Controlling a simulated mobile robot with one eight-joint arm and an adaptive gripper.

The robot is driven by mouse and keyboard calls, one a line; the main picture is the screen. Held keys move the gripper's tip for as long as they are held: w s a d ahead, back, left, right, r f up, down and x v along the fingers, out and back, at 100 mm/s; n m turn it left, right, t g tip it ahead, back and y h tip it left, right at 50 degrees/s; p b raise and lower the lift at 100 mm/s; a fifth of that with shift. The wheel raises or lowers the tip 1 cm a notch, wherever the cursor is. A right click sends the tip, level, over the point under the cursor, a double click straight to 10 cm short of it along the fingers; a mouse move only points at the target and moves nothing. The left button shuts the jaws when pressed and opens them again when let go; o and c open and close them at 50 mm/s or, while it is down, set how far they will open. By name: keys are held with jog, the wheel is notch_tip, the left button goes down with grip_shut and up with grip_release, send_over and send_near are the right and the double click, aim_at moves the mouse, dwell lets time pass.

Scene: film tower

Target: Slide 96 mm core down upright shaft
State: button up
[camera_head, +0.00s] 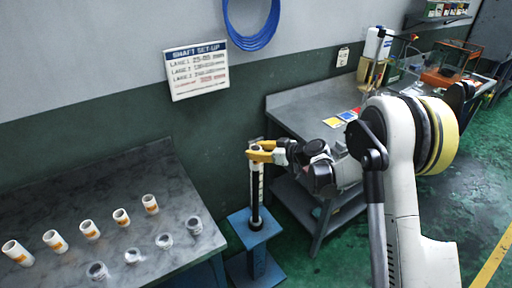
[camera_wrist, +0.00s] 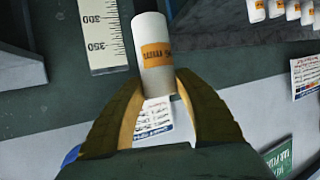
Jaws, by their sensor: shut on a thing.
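The upright shaft (camera_head: 255,207) is dark and stands on a blue pedestal, with a pale scale (camera_head: 261,184) beside it. My gripper (camera_head: 258,153) is at the shaft's upper end. In the wrist view, my yellow fingers (camera_wrist: 168,95) are shut on a white core (camera_wrist: 154,38) with an orange label; its printed size is not readable. In the head view the fingers mostly hide the core. I cannot tell whether it is around the shaft or above it.
Several white orange-labelled cores (camera_head: 90,230) and several grey rings (camera_head: 164,241) stand on the left table (camera_head: 60,197). A grey bench (camera_head: 300,110) with coloured cards stands behind my arm. The blue pedestal (camera_head: 240,222) stands between them, near the wall.

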notch_tip(320, 180, down, 33)
jog(key=b, duration=1.5)
jog(key=shift+r, duration=0.2)
jog(key=o, duration=1.2)
jog(key=shift+d, duration=0.1)
send_near(258, 208)
jog(key=shift+d+r, duration=0.1)
jog(key=shift+d, duration=0.1)
jog(key=shift+r, duration=0.1)
